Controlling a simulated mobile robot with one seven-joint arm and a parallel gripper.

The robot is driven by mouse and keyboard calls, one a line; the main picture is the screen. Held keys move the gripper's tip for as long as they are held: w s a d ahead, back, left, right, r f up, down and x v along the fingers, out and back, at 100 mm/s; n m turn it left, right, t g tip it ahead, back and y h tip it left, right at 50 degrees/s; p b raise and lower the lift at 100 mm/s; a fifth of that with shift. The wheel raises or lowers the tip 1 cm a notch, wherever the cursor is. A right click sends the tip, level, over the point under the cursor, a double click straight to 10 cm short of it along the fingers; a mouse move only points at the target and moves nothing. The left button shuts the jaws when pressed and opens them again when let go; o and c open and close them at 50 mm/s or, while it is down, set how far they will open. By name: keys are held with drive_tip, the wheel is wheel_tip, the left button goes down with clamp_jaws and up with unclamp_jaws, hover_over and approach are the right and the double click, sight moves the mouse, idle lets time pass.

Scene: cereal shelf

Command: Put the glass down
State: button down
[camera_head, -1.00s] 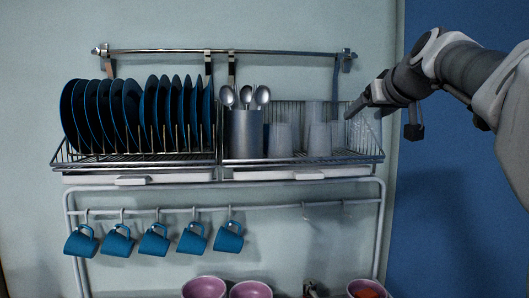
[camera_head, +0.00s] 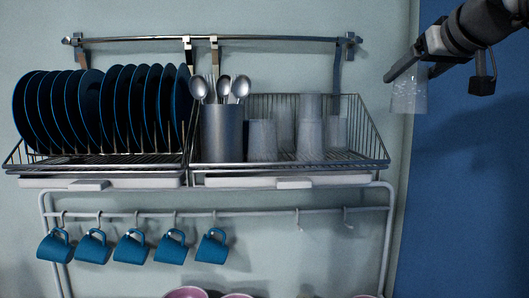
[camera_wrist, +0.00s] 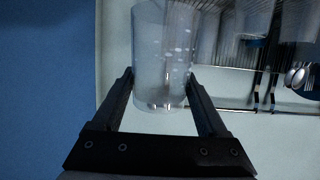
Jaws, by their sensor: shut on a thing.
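My gripper (camera_head: 408,72) is at the upper right in the head view, to the right of the dish rack. It is shut on a clear glass (camera_head: 409,93), which hangs in the air clear of the rack. In the wrist view the glass (camera_wrist: 162,55) sits between the two fingers of my gripper (camera_wrist: 160,88). Several other glasses (camera_head: 310,138) stand in the right part of the wire rack (camera_head: 374,150), beside the metal cutlery holder (camera_head: 221,132).
Blue plates (camera_head: 115,105) stand upright in the rack's left part. Blue mugs (camera_head: 131,248) hang from hooks below. Pink bowls (camera_head: 186,293) show at the bottom edge. Wall (camera_head: 385,40) is behind; a blue wall (camera_head: 470,190) is at right.

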drive_tip(key=shift+w+a+f+b, duration=0.2)
drive_tip(key=shift+w+a+f, duration=0.75)
drive_tip(key=shift+w+f, duration=0.8)
drive_tip(key=shift+w+a+f+b, duration=0.15)
drive_tip(key=shift+w+a+f, duration=0.85)
drive_tip(key=shift+w+f, duration=0.75)
drive_tip(key=shift+w+a+f+b, duration=0.2)
drive_tip(key=shift+w+a+f, duration=0.75)
drive_tip(key=shift+w+f, duration=0.8)
drive_tip(key=shift+s+f, duration=0.25)
drive_tip(key=shift+c, duration=1)
unclamp_jaws()
drive_tip(key=shift+f, duration=0.1)
